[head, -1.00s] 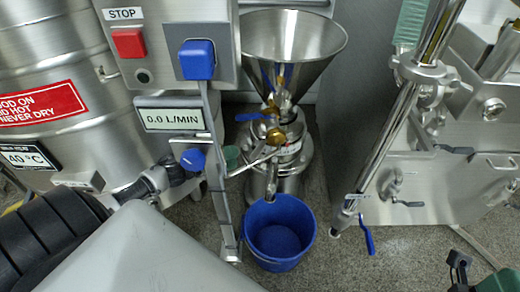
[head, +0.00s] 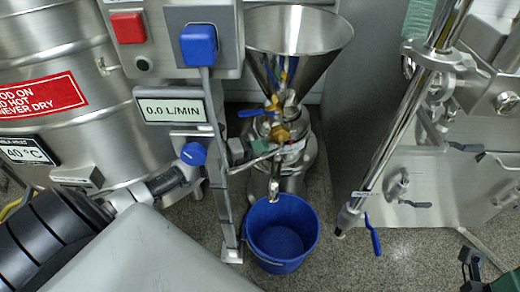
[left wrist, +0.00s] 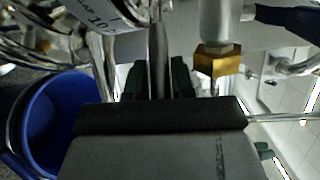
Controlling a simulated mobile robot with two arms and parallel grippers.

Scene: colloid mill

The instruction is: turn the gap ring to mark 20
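The colloid mill (head: 292,165) stands behind the blue bucket, under a steel hopper (head: 290,45). Its gap ring (head: 294,147) is partly hidden by pipes and my gripper; in the left wrist view its scale (left wrist: 100,18) shows the number 10. A slim metal lever (head: 246,164) reaches left from the ring and also shows in the left wrist view (left wrist: 158,55). My left gripper (head: 258,147) has its green fingertips at the lever, one on each side of it in the left wrist view (left wrist: 160,78). Contact is not clear. I cannot identify my right gripper.
A blue bucket (head: 282,240) stands below the outlet. A steel post (head: 220,175) with a display (head: 172,111) and STOP button (head: 128,27) stands at the left. A brass fitting (left wrist: 217,62) is close beside the fingers. A steel machine (head: 440,175) stands at the right.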

